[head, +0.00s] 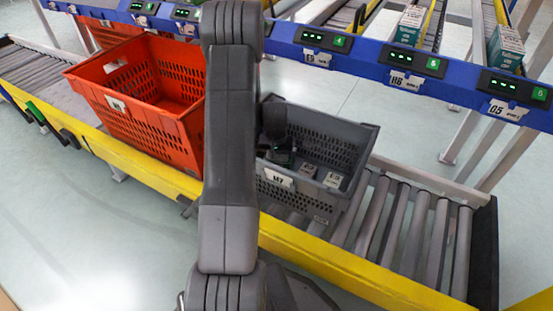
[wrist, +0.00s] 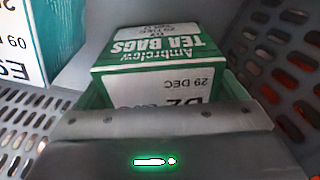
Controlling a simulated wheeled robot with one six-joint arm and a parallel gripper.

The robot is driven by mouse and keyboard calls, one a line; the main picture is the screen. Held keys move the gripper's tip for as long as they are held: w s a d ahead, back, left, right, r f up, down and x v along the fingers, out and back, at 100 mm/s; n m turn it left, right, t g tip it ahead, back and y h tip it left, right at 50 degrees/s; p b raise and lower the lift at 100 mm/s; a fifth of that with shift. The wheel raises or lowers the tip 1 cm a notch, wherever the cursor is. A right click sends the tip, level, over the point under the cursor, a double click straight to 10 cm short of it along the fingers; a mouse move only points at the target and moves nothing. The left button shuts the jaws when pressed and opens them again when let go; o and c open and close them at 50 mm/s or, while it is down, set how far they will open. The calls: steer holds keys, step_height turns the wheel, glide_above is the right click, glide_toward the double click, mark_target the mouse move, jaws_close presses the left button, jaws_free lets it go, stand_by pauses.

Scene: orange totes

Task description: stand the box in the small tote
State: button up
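The small grey tote (head: 345,150) stands on the roller conveyor, right of my arm. My gripper (head: 280,152) is down inside its left part. In the wrist view a green and white tea bags box (wrist: 155,75) lies right in front of my gripper (wrist: 160,120), its printing upside down. The grey plate of the gripper hides its lower part. A second green and white box (wrist: 25,45) is at the left of the wrist view. In the head view light box tops (head: 333,180) show in the tote. Whether the fingers grip the box is hidden.
A larger orange tote (head: 150,90) stands left of my arm, close to the grey tote. A blue rail (head: 380,62) with green displays runs behind. A yellow conveyor edge (head: 340,265) lies in front. Bare rollers (head: 410,220) are free to the right.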

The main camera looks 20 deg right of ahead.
steer(key=shift+o, duration=0.6)
steer(key=shift+r, duration=0.25)
step_height(320, 180, up, 12)
steer(key=s+p, duration=0.1)
steer(key=p, duration=0.3)
steer(key=shift+a, duration=0.3)
steer(key=shift+s+r+p, duration=0.1)
steer(key=shift+r+p, duration=0.05)
steer(key=shift+p, duration=0.15)
